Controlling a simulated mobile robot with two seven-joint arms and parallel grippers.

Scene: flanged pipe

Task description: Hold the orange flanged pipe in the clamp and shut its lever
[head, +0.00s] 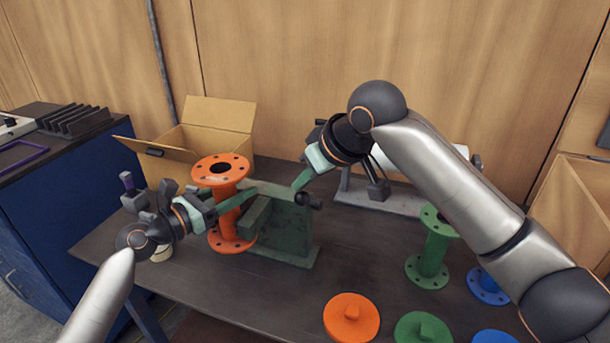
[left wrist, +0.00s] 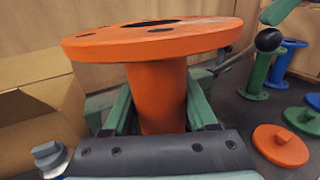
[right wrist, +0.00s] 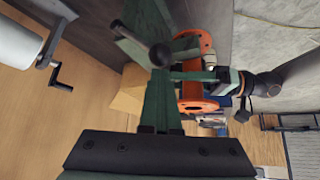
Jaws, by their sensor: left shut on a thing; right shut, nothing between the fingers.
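The orange flanged pipe (head: 228,222) stands upright at the left side of the green clamp (head: 290,232). Its neck (left wrist: 157,95) is between my left gripper's fingers in the left wrist view, below the top flange. My left gripper (head: 238,196) is shut on it. I cannot tell whether the clamp jaws grip the pipe. The clamp's lever ends in a black ball knob (head: 303,198), which also shows in the right wrist view (right wrist: 160,55). My right gripper (head: 297,186) is shut and empty, its fingertips close to the knob; contact is unclear.
An open cardboard box (head: 205,140) stands behind the pipe. A green flanged pipe (head: 433,250) and a blue flanged part (head: 487,285) stand to the right. An orange disc (head: 351,316) and a green disc (head: 422,328) lie at the front. A grey-based device (head: 385,200) stands behind.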

